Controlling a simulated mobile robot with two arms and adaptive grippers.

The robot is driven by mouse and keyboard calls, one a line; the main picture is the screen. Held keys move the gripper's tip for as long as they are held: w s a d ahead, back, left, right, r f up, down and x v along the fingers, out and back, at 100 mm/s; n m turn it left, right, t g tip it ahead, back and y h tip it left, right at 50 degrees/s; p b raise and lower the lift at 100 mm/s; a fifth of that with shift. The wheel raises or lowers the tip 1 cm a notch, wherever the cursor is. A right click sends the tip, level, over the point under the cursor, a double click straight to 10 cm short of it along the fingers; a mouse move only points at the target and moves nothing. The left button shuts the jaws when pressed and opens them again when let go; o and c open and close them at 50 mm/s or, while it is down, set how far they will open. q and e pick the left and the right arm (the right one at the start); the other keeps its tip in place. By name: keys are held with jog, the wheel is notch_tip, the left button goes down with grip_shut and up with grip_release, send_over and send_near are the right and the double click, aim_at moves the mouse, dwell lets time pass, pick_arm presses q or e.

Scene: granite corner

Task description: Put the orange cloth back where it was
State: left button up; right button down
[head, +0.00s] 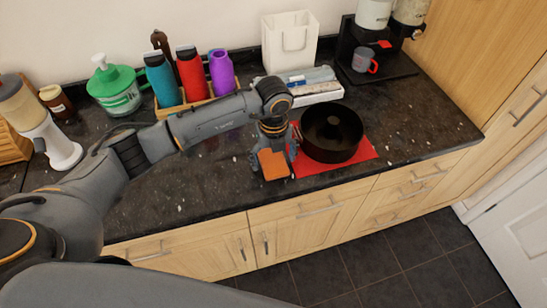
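The orange cloth (273,164) shows as a small folded block near the front edge of the dark counter. My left gripper (274,155) points down over it, with its fingers at the left and right sides of the cloth. I cannot tell whether the fingers press on it, or whether the cloth rests on the counter or is just above it. My wrist hides the area behind the cloth. My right gripper is not in view.
Just right of my gripper, a dark round pan (332,133) stands on a red mat (361,153). Behind are a white caddy (290,42), a white tray (318,95), a wooden holder (182,106) with bottles, and a coffee machine (382,70). The right front counter is clear.

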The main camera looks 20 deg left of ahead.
aim_at(274, 161)
pick_arm(q)
jog(key=shift+r, duration=0.1)
jog(key=shift+r, duration=0.6)
notch_tip(274, 161, up, 11)
jog(key=b, duration=0.3)
